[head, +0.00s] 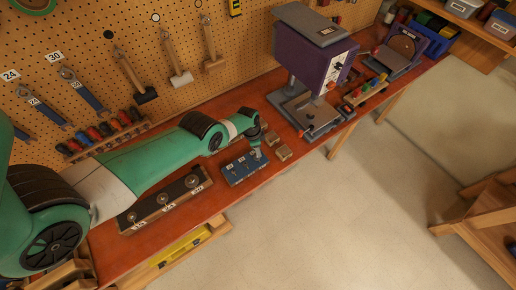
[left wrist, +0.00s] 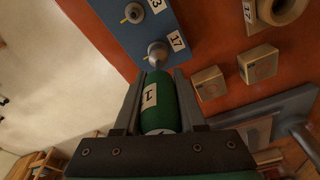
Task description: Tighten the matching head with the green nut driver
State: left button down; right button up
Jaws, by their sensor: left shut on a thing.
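My left gripper (left wrist: 159,92) is shut on the green nut driver (left wrist: 160,108), which carries a white label. The driver's grey metal end (left wrist: 157,50) points at the blue plate (left wrist: 180,14) and meets it beside the label 17; whether it is seated on a head there is hidden. Another round grey head (left wrist: 134,13) shows beside the label 13. In the head view, my left gripper (head: 257,151) is small over the right part of the blue plate (head: 236,172), and the driver is hard to make out. My right gripper is not in view.
Two small tan blocks (left wrist: 209,82) (left wrist: 258,64) lie beside the plate. A dark-topped block with several round pieces (head: 163,203) lies nearer on the red bench (head: 130,240). A purple drill press (head: 308,66) stands to the right. Tools hang on the pegboard (head: 100,50) behind.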

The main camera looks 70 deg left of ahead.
pick_arm(q)
jog(key=shift+r+p, duration=3.35)
jog(key=shift+r, duration=0.3)
jog(key=shift+f, duration=0.1)
jog(key=c, duration=1.1)
grip_release()
grip_shut()
